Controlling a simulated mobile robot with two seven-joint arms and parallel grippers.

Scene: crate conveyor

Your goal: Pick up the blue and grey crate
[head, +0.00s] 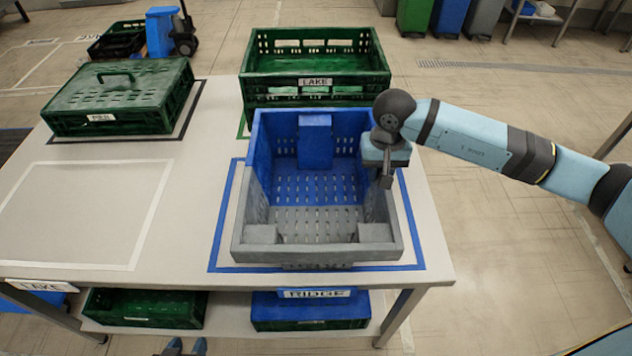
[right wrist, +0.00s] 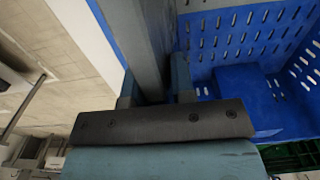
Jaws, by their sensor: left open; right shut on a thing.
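The blue and grey crate (head: 320,253) stands upright and empty inside a blue outline on the table, blue at the back and grey at the front. My right gripper (head: 386,178) is at its right wall, shut on the rim. In the right wrist view the fingers (right wrist: 154,88) lie on both sides of the grey crate wall (right wrist: 145,40).
An open green crate (head: 318,90) labelled LAKE stands close behind. A lidded green crate (head: 120,98) is at the back left of the table (head: 200,160). A white outlined area at the left is clear. More crates (head: 310,312) sit on the shelf below.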

